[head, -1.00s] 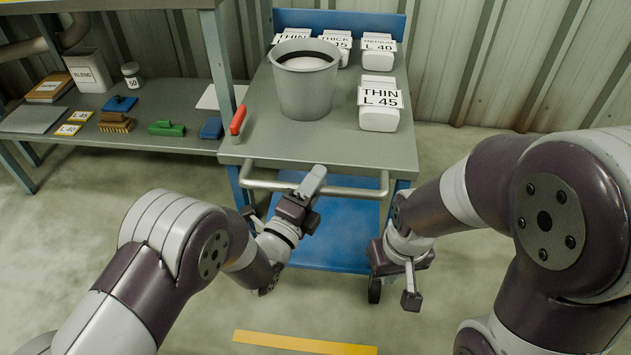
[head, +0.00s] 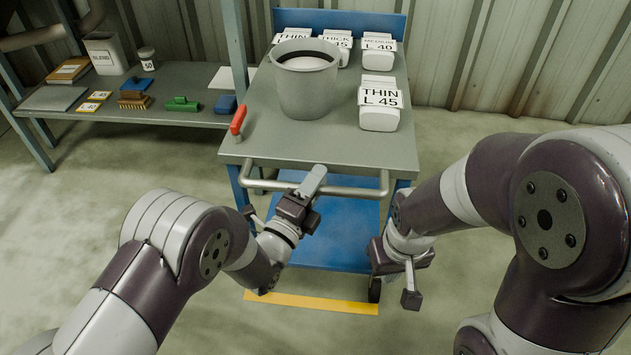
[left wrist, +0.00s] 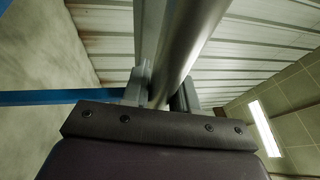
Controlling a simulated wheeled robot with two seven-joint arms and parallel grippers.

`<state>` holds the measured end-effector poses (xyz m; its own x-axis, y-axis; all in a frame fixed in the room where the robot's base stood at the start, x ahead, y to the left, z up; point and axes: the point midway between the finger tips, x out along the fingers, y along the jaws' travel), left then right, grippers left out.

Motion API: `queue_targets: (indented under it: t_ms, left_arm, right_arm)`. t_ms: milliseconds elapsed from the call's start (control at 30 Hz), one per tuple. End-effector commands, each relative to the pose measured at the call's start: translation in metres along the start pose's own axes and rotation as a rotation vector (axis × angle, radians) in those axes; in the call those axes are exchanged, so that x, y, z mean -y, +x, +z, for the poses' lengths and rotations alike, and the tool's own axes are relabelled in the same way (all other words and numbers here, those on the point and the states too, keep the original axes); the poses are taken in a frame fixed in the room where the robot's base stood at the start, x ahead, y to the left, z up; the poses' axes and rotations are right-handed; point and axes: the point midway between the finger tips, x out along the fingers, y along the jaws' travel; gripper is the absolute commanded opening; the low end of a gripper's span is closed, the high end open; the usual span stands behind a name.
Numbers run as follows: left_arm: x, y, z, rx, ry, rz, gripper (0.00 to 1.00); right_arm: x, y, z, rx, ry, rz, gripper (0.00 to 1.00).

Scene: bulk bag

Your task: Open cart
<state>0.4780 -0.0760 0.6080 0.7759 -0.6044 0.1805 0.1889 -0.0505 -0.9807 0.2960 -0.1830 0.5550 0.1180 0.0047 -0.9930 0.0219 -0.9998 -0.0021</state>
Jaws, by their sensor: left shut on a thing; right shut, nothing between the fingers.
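The cart (head: 400,150) has a grey top, blue legs and a blue lower shelf (head: 335,225). A metal push handle (head: 350,191) runs along its near edge. My left gripper (head: 314,182) is shut on this handle near its middle. In the left wrist view the handle (left wrist: 190,50) passes between the fingers. My right gripper (head: 410,285) is shut and empty, apart from the handle, in front of the cart's right side. A red lever (head: 238,120) stands at the left edge of the cart top.
The cart carries a grey bucket (head: 306,90) and several white labelled containers, one marked THIN L 45 (head: 380,105). A shelf at left (head: 60,105) holds brushes and boxes. A yellow floor stripe (head: 320,303) lies below the cart's near end. Floor on the left is clear.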

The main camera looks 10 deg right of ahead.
Motion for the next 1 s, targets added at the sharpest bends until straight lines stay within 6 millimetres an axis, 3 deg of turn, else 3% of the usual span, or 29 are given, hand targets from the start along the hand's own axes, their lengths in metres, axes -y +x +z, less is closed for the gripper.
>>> queue_targets:
  t_ms: [200,233,300,567,667,1000]
  left_arm:
    - [-0.001,-0.001,-0.001,-0.002,-0.001,0.003,0.00]
    - [-0.001,-0.001,-0.001,-0.001,-0.001,0.003,0.31]
    - [-0.001,-0.001,-0.001,-0.001,-0.001,0.002,0.48]
    - [0.000,-0.001,0.000,0.000,0.000,0.001,0.48]
    - [0.001,-0.009,0.000,0.001,0.000,0.003,0.48]
    - [0.002,-0.096,0.001,0.002,-0.002,0.006,0.48]
  right_arm:
    - [0.000,0.000,0.000,0.000,0.000,0.000,0.00]
    - [0.000,0.000,0.000,0.000,0.000,0.000,0.00]
    - [0.000,0.000,0.000,0.000,0.000,0.000,0.00]
    - [0.000,0.000,0.000,0.000,0.000,0.000,0.00]
    - [0.000,-0.006,-0.001,0.000,0.000,0.000,0.00]
    - [0.000,-0.033,-0.004,0.000,0.000,0.000,0.00]
